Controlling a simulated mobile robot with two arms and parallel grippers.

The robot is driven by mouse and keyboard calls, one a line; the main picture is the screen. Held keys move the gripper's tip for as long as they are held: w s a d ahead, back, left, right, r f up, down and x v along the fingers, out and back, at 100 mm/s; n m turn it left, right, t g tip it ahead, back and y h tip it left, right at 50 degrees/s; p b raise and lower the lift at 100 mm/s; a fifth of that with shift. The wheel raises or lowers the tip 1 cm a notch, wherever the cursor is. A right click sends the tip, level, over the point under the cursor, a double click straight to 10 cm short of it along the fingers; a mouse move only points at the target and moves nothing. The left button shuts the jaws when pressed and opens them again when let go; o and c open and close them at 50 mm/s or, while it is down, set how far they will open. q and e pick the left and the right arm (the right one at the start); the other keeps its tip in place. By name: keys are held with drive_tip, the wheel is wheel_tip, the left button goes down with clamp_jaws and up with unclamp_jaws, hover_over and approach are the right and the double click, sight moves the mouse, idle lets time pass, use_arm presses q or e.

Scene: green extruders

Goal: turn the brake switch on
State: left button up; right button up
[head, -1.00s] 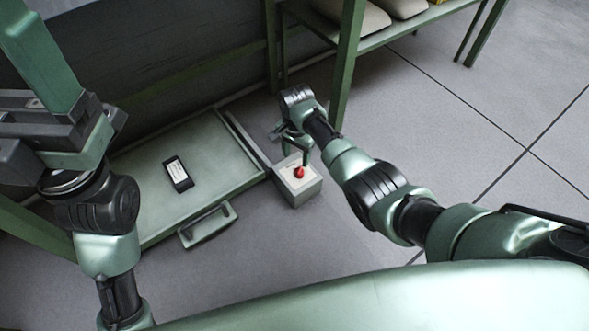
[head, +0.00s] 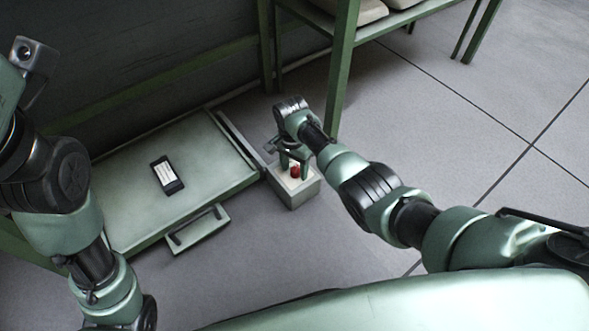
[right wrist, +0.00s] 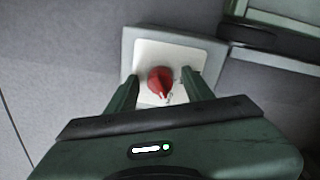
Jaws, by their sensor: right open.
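The brake switch, a red knob (head: 295,171), sits on the white top of a small grey box (head: 297,194) on the floor. In the right wrist view the red knob (right wrist: 160,80) has a small pale pointer mark toward the picture's bottom. My right gripper (head: 292,164) is at the box from above. In the right wrist view its fingers (right wrist: 159,76) are open, one on each side of the knob, with gaps between. Whether the tips touch the white plate is unclear. Part of my left gripper (head: 36,65) seems to show at the upper left edge; its jaws are unclear.
A low green platform (head: 205,150) with a dark labelled device (head: 168,174) and a front handle (head: 197,230) lies left of the box. A green rack (head: 342,75) with pale sacks (head: 350,10) stands behind. The floor to the right is open.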

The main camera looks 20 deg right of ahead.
clamp_jaws()
